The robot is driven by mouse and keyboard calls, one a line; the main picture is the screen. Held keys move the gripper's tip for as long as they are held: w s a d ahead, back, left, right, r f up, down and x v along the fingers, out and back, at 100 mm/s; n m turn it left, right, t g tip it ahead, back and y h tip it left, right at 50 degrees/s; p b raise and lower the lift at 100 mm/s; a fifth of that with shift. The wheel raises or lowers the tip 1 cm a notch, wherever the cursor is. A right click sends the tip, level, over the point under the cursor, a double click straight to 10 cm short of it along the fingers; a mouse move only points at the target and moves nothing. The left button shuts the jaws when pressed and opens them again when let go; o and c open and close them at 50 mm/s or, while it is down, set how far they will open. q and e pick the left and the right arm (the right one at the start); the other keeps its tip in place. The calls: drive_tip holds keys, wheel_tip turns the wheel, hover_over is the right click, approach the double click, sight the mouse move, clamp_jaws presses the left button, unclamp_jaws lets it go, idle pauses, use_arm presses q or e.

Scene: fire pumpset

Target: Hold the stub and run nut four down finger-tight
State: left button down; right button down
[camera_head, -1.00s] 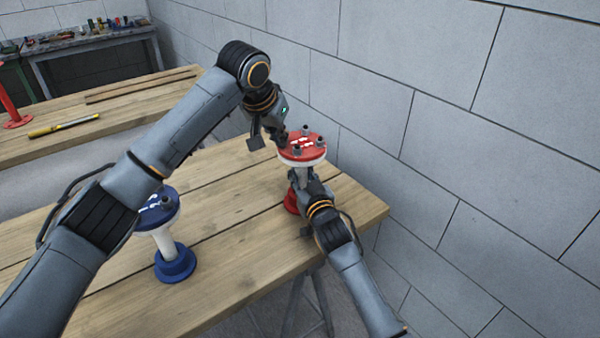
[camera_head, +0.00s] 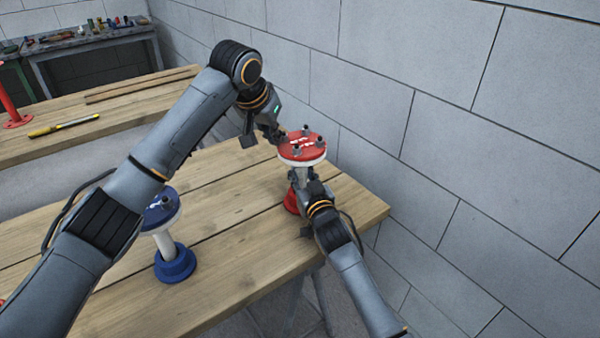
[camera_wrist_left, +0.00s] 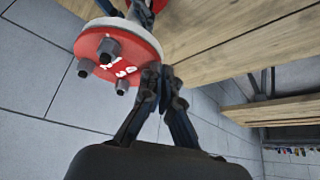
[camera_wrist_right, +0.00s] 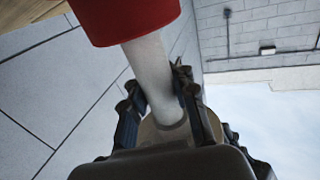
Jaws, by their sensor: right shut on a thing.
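The red stub (camera_head: 302,148) stands upright near the right end of the wooden table, with a red flange, white rim and upright nuts on top. My right gripper (camera_head: 305,180) is shut on its white pipe below the flange; the right wrist view shows the fingers around the pipe (camera_wrist_right: 155,75). My left gripper (camera_head: 275,134) is at the flange's left edge. In the left wrist view its fingertips (camera_wrist_left: 159,72) are close together beside the red flange face (camera_wrist_left: 112,62). Three nuts show there; a fourth, if between the fingertips, is hidden.
A blue flanged stub (camera_head: 175,262) stands on the table (camera_head: 235,240) to the left, partly behind my left arm. A grey block wall (camera_head: 450,130) rises close behind and right. Another table (camera_head: 100,140) at the far left holds a yellow-and-black tool (camera_head: 64,125).

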use_arm(q)
drive_tip(key=shift+s, duration=0.1)
wheel_tip(320, 180, up, 6)
drive_tip(key=shift+s+a, duration=0.15)
drive_tip(key=shift+s, duration=0.1)
idle(0.4)
drive_tip(key=shift+s+d+r, duration=0.1)
drive_tip(key=shift+d+r, duration=0.15)
drive_tip(key=shift+d, duration=0.25)
drive_tip(key=shift+s+d+r, duration=0.1)
drive_tip(key=shift+d+r, duration=0.15)
drive_tip(key=shift+d, duration=0.2)
drive_tip(key=shift+f, duration=3.5)
drive_tip(key=shift+w, duration=0.2)
drive_tip(key=shift+w+a, duration=0.1)
drive_tip(key=shift+a, duration=0.1)
drive_tip(key=shift+w+a, duration=0.3)
drive_tip(key=shift+a, duration=0.3)
